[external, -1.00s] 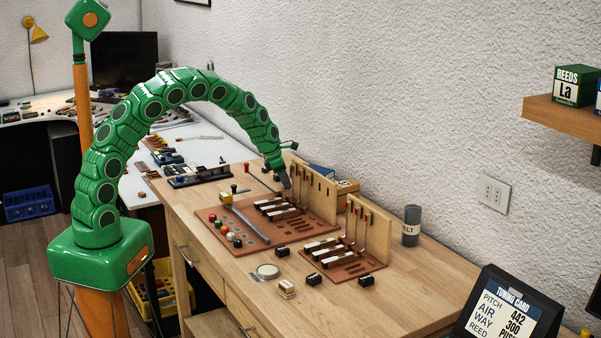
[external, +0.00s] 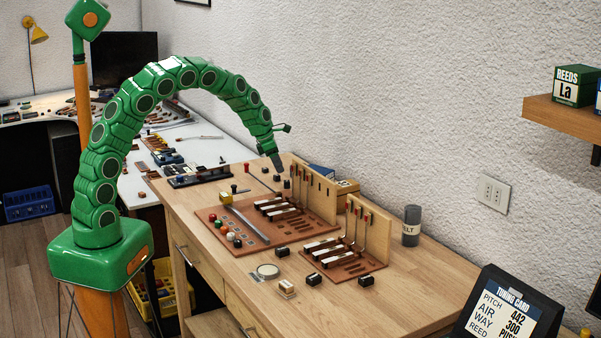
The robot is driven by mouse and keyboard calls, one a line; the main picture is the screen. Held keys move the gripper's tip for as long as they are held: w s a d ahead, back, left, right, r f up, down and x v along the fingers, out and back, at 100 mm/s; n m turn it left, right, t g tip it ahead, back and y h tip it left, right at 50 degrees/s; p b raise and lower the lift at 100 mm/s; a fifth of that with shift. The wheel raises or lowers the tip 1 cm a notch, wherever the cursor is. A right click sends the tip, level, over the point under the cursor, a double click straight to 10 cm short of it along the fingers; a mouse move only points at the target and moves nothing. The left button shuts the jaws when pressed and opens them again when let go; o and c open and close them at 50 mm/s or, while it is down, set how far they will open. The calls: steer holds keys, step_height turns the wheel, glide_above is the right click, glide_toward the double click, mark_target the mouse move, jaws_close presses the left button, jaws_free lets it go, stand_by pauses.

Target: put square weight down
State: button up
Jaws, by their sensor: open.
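My gripper (external: 278,166) is open and hangs above the back end of the larger brown board (external: 214,222), left of the upright wooden panel (external: 322,195). No object shows between its fingers. Several small dark blocks that look like square weights lie on the wooden table: one (external: 282,252) between the two boards, one (external: 313,279) in front of the smaller board, and one (external: 366,281) at its right corner. Another small dark block (external: 277,178) is just below my gripper. I cannot tell which block is the square weight.
Black and white keys with thin upright rods stand on both boards. The right front is mostly clear.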

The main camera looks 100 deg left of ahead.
steer(key=shift+v, duration=2.5)
